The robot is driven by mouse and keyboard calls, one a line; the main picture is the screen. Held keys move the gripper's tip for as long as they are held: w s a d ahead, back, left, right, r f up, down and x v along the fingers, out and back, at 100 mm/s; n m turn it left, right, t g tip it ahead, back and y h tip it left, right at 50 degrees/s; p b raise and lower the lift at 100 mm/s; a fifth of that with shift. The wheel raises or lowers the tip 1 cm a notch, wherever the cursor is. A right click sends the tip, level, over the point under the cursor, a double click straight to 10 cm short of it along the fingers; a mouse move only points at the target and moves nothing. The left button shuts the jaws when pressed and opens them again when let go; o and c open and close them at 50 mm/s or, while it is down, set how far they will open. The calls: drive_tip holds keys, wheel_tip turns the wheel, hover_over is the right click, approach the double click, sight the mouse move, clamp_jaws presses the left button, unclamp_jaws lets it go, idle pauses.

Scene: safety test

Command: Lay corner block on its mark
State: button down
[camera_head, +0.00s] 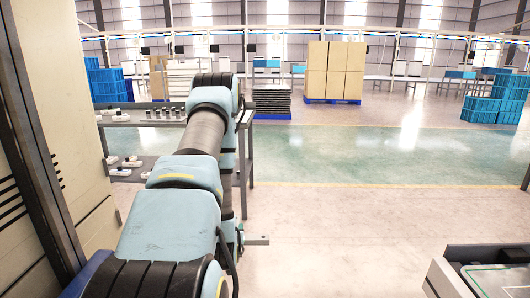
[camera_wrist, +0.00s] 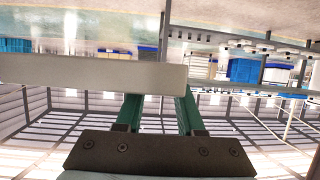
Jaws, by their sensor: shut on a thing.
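My gripper (camera_wrist: 157,105) shows in the wrist view, with two green fingers closed on a pale grey, bar-like block (camera_wrist: 90,72), which I take for the corner block. The block lies across the fingers and reaches far to the left in that view. In the head view my arm hides most of the gripper. A small grey end of the block (camera_head: 258,240) sticks out right of my arm, over open floor. The mark cannot be made out. A light panel with a green line (camera_head: 497,281) is cut off at the bottom right.
A grey bench (camera_head: 125,122) with several small parts stands at the left, partly behind my arm. A beige cabinet (camera_head: 45,130) is close on the left. Pallet boxes (camera_head: 335,70) and blue crates (camera_head: 495,98) stand far back. The middle floor is clear.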

drive_tip(key=s+r+p, duration=0.2)
drive_tip(key=r+p, duration=0.3)
drive_tip(key=r, duration=0.1)
drive_tip(key=s+r+p, duration=0.2)
drive_tip(key=r+p, duration=0.3)
drive_tip(key=r, duration=0.2)
drive_tip(key=shift+s+d+r, duration=0.15)
drive_tip(key=shift+s, duration=0.25)
